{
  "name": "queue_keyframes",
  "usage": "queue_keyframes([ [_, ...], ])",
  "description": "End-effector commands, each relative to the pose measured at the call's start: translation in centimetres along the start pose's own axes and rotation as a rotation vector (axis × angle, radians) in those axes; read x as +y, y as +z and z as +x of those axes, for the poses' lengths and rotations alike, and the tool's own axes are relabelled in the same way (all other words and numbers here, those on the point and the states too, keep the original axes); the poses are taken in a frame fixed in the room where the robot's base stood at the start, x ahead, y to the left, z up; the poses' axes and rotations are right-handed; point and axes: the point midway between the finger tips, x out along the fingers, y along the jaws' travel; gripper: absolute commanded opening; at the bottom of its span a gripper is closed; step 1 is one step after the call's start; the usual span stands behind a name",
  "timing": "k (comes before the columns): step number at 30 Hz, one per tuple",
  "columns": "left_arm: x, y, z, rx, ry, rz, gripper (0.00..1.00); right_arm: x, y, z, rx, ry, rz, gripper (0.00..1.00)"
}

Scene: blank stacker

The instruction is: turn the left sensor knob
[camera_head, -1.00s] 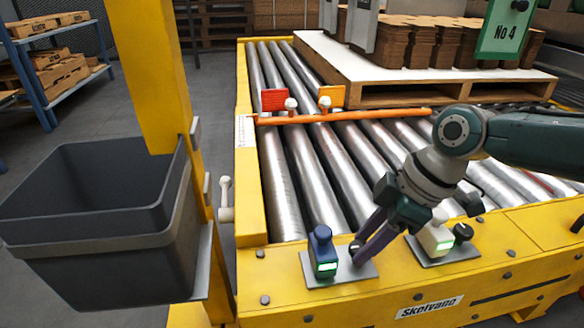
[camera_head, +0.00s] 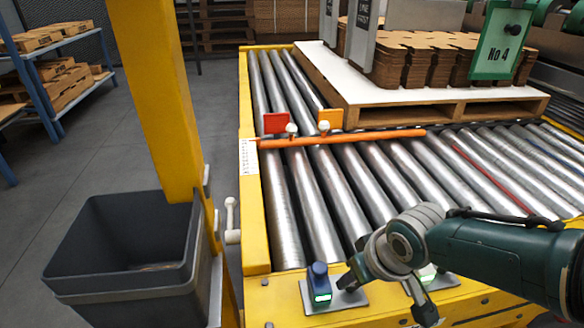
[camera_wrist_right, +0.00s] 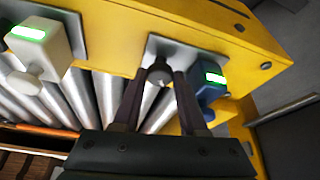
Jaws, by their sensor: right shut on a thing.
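The left sensor is a blue block with a green-lit window (camera_head: 320,285), on a grey plate at the conveyor's near yellow frame. It also shows in the right wrist view (camera_wrist_right: 207,83). Its dark round knob (camera_wrist_right: 160,70) stands beside it on the same plate. My right gripper (camera_wrist_right: 159,78) has its two dark fingers on either side of this knob and is shut on it. My left gripper is not in view.
A white sensor (camera_wrist_right: 40,52) with its own light knob (camera_wrist_right: 27,79) stands on the neighbouring plate. An orange bar (camera_head: 340,138) crosses the rollers. A dark bin (camera_head: 75,262) and yellow post (camera_head: 160,110) stand left. Cardboard stacks (camera_head: 440,68) lie on a pallet behind.

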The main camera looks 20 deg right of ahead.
Motion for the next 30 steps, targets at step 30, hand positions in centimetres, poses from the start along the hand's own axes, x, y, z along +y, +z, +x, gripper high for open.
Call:
queue_keyframes([
  [30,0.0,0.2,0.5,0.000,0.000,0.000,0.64,-0.5,-0.1,0.1,-0.001,0.236,0.573,0.00],
])
